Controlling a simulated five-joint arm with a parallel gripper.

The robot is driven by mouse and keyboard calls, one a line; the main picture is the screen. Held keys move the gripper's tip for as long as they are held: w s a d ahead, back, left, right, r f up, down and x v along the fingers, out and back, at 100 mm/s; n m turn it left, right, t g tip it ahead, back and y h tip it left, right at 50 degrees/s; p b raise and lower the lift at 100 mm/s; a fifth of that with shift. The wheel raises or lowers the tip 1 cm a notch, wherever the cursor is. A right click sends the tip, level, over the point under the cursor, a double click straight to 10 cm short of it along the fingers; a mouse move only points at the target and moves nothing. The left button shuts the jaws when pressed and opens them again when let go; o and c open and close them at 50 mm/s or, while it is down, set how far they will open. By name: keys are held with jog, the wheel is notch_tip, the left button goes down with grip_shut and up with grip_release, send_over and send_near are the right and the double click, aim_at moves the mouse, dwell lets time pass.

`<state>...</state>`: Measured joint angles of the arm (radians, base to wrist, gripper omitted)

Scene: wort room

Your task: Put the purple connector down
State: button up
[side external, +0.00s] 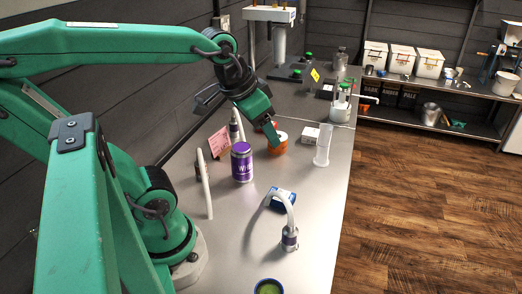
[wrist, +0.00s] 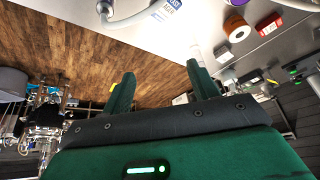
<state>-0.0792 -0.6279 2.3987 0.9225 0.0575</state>
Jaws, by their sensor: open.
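A curved white hose ends in a metal connector with a purplish band (side external: 289,239), which stands on the steel bench toward the front. The hose arches from it toward a blue packet (side external: 281,197). Part of a curved hose (wrist: 104,12) shows at the top left of the wrist view, with the blue packet (wrist: 168,9) beside it. A second white fitting with a purple band (side external: 234,127) stands farther back. My gripper (side external: 272,132) points downward near the orange roll, apart from the front connector. Its fingers (wrist: 164,82) are spread with nothing visible between them.
A purple can (side external: 242,163), an orange roll (side external: 278,143), a clear cylinder (side external: 322,147) and a white box (side external: 310,136) stand around the middle. A cup with green contents (side external: 268,287) is at the front. Bare bench (side external: 325,210) lies right of the front connector.

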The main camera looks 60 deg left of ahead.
jog(key=shift+s+d+f, duration=0.35)
jog(key=shift+s+d, duration=0.15)
jog(key=shift+s, duration=0.15)
jog(key=shift+s+d+f, duration=0.3)
jog(key=shift+s+d, duration=0.2)
jog(key=shift+s, duration=0.1)
